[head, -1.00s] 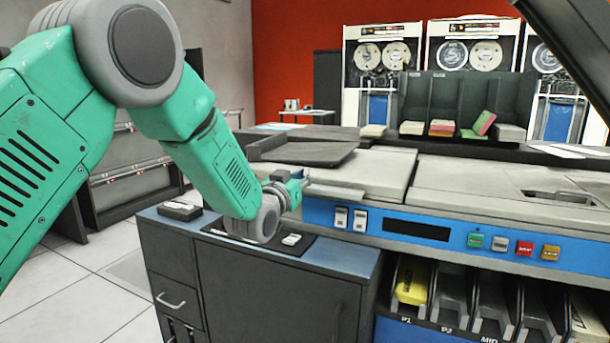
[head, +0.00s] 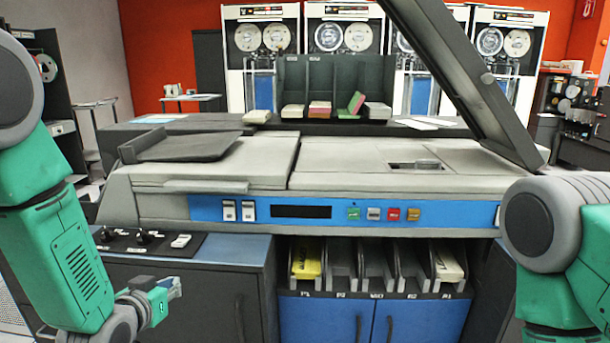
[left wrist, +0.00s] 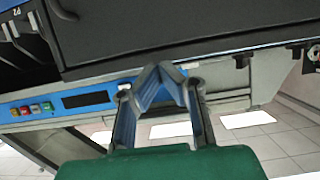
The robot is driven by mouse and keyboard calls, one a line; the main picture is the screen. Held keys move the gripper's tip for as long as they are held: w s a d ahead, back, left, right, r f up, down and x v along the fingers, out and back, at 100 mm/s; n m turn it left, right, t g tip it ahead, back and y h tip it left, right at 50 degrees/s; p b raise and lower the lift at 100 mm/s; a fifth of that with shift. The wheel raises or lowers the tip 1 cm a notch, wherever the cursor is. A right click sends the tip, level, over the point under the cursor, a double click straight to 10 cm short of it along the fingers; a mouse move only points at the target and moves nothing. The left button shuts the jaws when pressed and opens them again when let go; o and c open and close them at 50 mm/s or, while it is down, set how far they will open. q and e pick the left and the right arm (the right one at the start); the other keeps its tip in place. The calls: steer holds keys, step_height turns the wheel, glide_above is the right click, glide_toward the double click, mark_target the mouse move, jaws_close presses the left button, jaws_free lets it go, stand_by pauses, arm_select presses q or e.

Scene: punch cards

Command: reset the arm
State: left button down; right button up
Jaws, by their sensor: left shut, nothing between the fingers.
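My left arm comes in from the left in the head view. Its gripper (head: 168,289) is low at the left, in front of the dark cabinet and below the switch panel. It holds nothing. In the left wrist view the two fingers of the left gripper (left wrist: 152,72) meet at their tips, with the dark cabinet front and the machine's blue panel beyond. My right arm shows at the right edge of the head view, its gripper out of the picture.
The card machine (head: 345,165) with its blue button panel stands ahead, its dark lid raised. Card slots below hold a yellow stack (head: 306,262) at P1 and a pale stack (head: 447,267) at R1. A dark rack (head: 333,83) with card stacks stands behind.

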arm_select(q)
steer(key=s+f+g+p, duration=0.2)
steer(key=s+f+g, duration=0.3)
steer(key=s+f, duration=0.45)
steer(key=s+f+g+p, duration=0.1)
steer(key=s+f+g, duration=0.2)
steer(key=s, duration=1)
steer(key=s+f+g+p, duration=0.1)
steer(key=s+f+g, duration=0.3)
steer(key=s, duration=1)
steer(key=shift+s+d+f+g+p, duration=0.2)
steer(key=shift+d+g+p, duration=0.15)
steer(key=shift+g, duration=0.25)
